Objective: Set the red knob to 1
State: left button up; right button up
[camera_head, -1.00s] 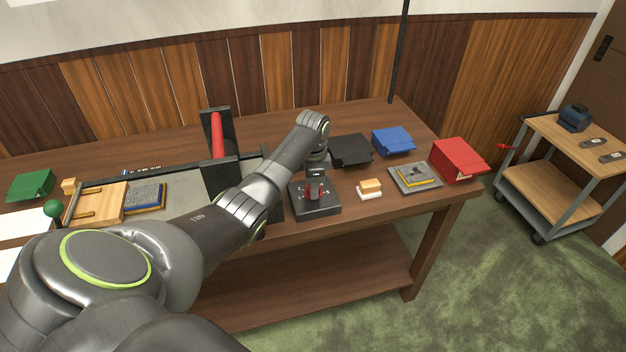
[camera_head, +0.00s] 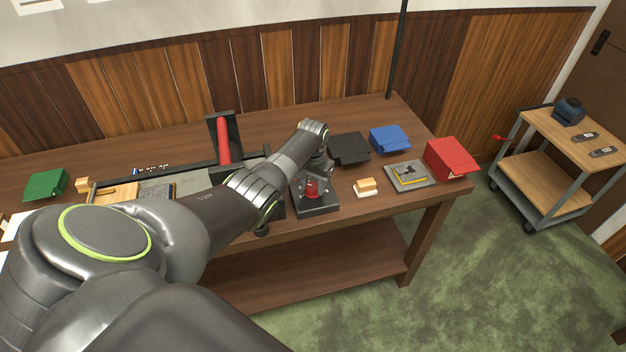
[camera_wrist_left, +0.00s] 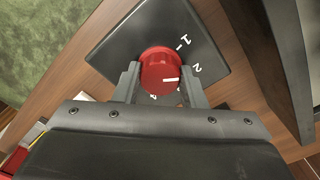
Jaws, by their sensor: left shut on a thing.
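The red knob (camera_wrist_left: 160,68) sits on a dark base plate (camera_wrist_left: 150,30) with white numbers. In the left wrist view a 1 and a 2 show; another mark below is partly hidden by the gripper. The white line on the knob points nearest the 2. My left gripper (camera_wrist_left: 160,85) is shut on the knob, one finger on each side. In the head view the knob (camera_head: 312,188) and base (camera_head: 318,206) are at the table's front, with the left gripper (camera_head: 312,182) reaching down over them. My right gripper is not in view.
A small wooden block on a white base (camera_head: 366,187), a grey plate with a yellow part (camera_head: 408,176) and a red box (camera_head: 448,158) stand to the right. Black (camera_head: 350,149) and blue (camera_head: 390,139) boxes are behind. A red roller (camera_head: 222,140) stands left.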

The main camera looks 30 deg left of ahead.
pick_arm(q)
jog(key=n+p, duration=0.1)
jog(key=n, duration=0.3)
jog(key=shift+r+n+p, duration=0.15)
jog(key=shift+n+p, duration=0.15)
jog(key=shift+w+n+p, duration=0.1)
jog(key=shift+n+p, duration=0.35)
jog(key=shift+n, duration=1.45)
jog(key=o, duration=1)
